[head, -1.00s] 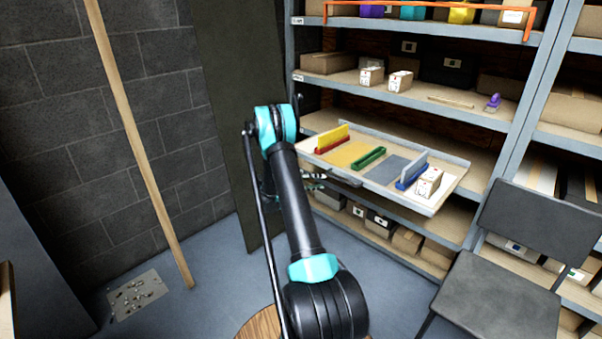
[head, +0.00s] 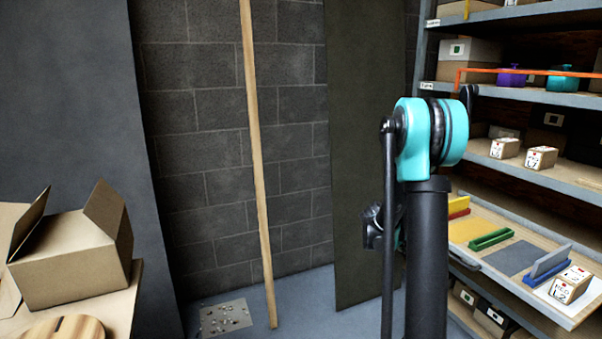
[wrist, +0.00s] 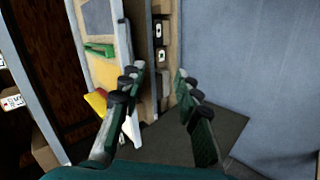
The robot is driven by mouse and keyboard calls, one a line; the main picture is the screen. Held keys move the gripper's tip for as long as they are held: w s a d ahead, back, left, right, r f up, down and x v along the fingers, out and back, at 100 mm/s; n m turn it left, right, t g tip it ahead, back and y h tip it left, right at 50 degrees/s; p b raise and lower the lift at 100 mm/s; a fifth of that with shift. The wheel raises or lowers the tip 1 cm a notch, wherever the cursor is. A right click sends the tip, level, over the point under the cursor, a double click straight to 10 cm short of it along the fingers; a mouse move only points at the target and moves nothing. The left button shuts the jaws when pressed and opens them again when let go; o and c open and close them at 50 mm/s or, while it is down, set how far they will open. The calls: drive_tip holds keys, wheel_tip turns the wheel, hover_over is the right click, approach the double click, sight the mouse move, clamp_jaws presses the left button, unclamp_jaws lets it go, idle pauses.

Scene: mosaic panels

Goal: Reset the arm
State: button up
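My arm (head: 428,230) rises upright in the head view, right of centre. My gripper (wrist: 160,72) shows in the wrist view with its two dark green fingers spread apart and nothing between them. In the head view the arm hides the gripper. The pulled-out tray (head: 566,312) is at the lower right of the head view. It bears a yellow panel (head: 470,229), a green holder (head: 491,239), a grey panel (head: 515,258) and a white labelled box (head: 570,285). In the wrist view the yellow panel (wrist: 101,71) lies left of the fingers.
A shelf unit (head: 560,98) with boxes and pots fills the right. A wooden pole (head: 256,160) leans on the block wall, near a dark board (head: 362,130). An open cardboard box (head: 70,262) stands on a surface at left. Some floor is clear in the middle.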

drive_tip(key=s+a+t+y, duration=0.1)
drive_tip(key=s+a+y, duration=0.3)
drive_tip(key=s+a, duration=0.6)
drive_tip(key=s+a+m+t+y, duration=0.1)
drive_tip(key=s+a+y, duration=0.4)
drive_tip(key=s+a, duration=0.6)
drive_tip(key=s+f, duration=0.1)
drive_tip(key=s, duration=0.5)
drive_tip(key=shift+s+a, duration=0.15)
drive_tip(key=shift+a, duration=0.1)
